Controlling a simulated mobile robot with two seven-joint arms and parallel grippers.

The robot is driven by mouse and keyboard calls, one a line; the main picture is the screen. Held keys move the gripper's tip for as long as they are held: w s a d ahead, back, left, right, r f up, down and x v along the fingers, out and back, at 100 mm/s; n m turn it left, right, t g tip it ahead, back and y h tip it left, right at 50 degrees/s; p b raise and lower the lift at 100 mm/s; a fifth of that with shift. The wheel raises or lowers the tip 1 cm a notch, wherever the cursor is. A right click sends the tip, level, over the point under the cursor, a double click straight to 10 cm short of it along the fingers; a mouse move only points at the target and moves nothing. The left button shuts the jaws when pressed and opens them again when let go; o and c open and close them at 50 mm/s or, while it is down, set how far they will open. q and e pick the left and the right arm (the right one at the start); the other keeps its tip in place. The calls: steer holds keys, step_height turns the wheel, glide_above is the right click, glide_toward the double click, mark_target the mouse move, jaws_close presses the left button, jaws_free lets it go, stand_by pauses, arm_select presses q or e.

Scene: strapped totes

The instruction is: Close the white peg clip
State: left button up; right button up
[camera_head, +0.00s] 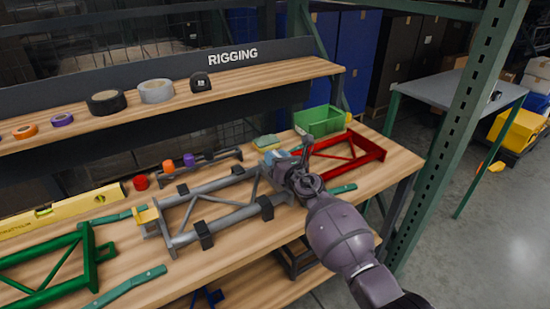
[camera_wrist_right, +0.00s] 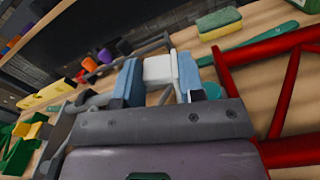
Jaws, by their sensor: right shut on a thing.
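The white peg clip (camera_wrist_right: 158,70) shows in the right wrist view as a pale block between the two light-blue fingertips of my right gripper (camera_wrist_right: 158,84). The fingers touch it on both sides. In the head view my right gripper (camera_head: 272,157) is over the right end of the grey tubular frame (camera_head: 225,213), near the red frame (camera_head: 335,153). There the gripper hides most of the clip, and I cannot tell whether the clip is open or closed. My left gripper is not in view.
A green bin (camera_head: 320,121) and a sponge (camera_head: 266,141) stand behind the gripper. A green frame (camera_head: 55,265) lies at the left, beside a yellow level (camera_head: 65,211). An upper shelf (camera_head: 230,83) holds tape rolls. A green post (camera_head: 455,130) stands at the right.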

steer(key=shift+s+a+f, duration=0.1)
steer(key=shift+a+f, duration=0.05)
steer(key=shift+f, duration=0.05)
steer(key=o, duration=0.8)
steer(key=shift+r, duration=0.1)
steer(key=shift+o, duration=0.2)
steer(key=shift+r, duration=0.1)
steer(key=shift+s+d+r+p, duration=0.15)
steer(key=shift+s+d+p, duration=0.25)
steer(key=shift+s+d, duration=0.1)
steer(key=p+v, duration=0.3)
steer(key=v, duration=0.6)
steer(key=shift+s+f, duration=0.25)
